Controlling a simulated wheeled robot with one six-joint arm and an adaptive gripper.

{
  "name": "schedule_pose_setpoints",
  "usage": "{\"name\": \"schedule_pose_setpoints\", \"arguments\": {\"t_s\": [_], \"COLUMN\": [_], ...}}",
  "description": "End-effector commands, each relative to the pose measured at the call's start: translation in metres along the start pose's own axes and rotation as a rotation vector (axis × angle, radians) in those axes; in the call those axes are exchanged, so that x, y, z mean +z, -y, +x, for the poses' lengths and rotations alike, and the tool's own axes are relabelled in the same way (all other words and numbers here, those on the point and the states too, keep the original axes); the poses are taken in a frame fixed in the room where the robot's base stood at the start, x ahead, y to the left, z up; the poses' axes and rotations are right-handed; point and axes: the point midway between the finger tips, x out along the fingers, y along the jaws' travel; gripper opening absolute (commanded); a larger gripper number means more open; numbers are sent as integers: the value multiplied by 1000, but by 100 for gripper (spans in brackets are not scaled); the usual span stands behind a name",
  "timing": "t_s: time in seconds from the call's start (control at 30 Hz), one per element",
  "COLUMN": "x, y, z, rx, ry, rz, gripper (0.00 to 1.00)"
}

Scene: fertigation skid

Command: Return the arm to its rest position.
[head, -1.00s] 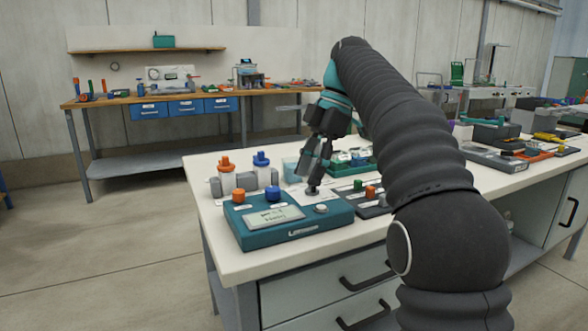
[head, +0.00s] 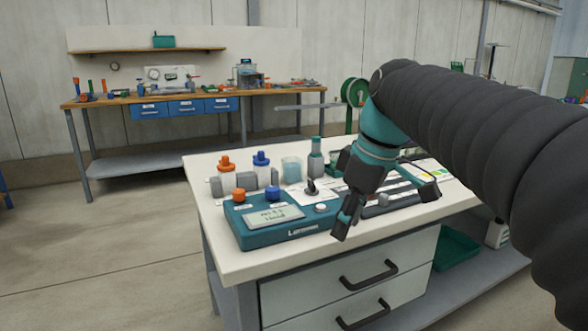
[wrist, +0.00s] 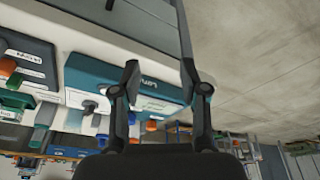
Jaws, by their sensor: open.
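My gripper (head: 348,222) is open and empty, hanging fingers down at the right end of the teal control unit (head: 262,238), near the front edge of the white bench (head: 225,266). I cannot tell its exact height above the bench. The wrist view is turned over; there the open fingers (wrist: 160,78) stand apart with the teal unit (wrist: 90,75) behind them and nothing between them. My arm reaches in from the right, bent, and hides the right part of the bench.
Drawers with dark handles (head: 368,272) face the front. A wooden workbench (head: 110,99) is at the back wall. The floor at left is clear.

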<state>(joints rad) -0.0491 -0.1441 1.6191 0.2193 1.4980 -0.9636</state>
Motion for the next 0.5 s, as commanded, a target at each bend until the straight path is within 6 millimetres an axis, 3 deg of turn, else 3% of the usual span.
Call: {"name": "schedule_pose_setpoints", "arguments": {"t_s": [0.27,0.5], "x": [79,143], "y": [44,79], "z": [40,89], "rx": [173,301], "ry": [-35,-114], "rz": [424,746], "gripper": [44,44]}}
